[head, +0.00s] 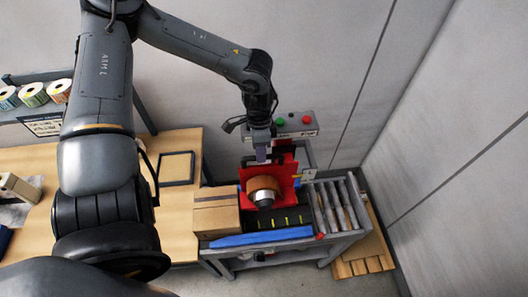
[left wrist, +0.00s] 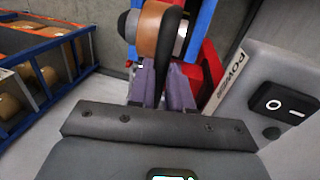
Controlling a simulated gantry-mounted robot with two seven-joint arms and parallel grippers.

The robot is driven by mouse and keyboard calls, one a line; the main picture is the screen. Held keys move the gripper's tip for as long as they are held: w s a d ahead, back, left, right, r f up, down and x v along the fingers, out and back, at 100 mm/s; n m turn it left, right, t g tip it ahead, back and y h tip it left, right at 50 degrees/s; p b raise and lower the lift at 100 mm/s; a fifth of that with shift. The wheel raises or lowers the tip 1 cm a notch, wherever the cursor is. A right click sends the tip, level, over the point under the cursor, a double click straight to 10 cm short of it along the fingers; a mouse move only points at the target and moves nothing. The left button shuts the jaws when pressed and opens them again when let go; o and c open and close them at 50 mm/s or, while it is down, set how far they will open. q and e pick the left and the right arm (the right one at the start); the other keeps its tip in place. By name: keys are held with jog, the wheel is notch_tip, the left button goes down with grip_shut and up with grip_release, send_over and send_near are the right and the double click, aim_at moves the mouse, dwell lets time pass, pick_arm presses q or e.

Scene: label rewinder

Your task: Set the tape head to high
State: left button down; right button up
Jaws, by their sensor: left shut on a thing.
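The tape head (head: 284,168) is a red unit over the conveyor in the head view, with a brown tape roll (head: 264,184) on its front. In the left wrist view the brown tape roll (left wrist: 157,28) and its grey hub show at the top, with red and blue parts of the machine behind. My left gripper (head: 262,156) reaches down to the top of the tape head. In the left wrist view its fingers (left wrist: 165,92) are shut on a part of the tape head, just below the roll. My right gripper is not in view.
A control box (head: 296,124) with green and red buttons stands behind the tape head; its power switch (left wrist: 285,105) is close on the right in the wrist view. A cardboard box (head: 216,218) sits left of the tape head. A roller conveyor (head: 340,205) lies right.

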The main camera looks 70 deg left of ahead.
pick_arm(q)
jog(key=shift+d+r, duration=0.1)
jog(key=shift+r, duration=0.2)
jog(key=c, duration=1.2)
grip_release()
jog(key=shift+o, duration=0.7)
notch_tip(320, 180, up, 10)
jog(key=a+b, duration=0.1)
jog(key=a, duration=0.1)
jog(key=shift+w+r+b, duration=0.25)
jog(key=shift+w+b, duration=0.05)
jog(key=shift+a, duration=0.1)
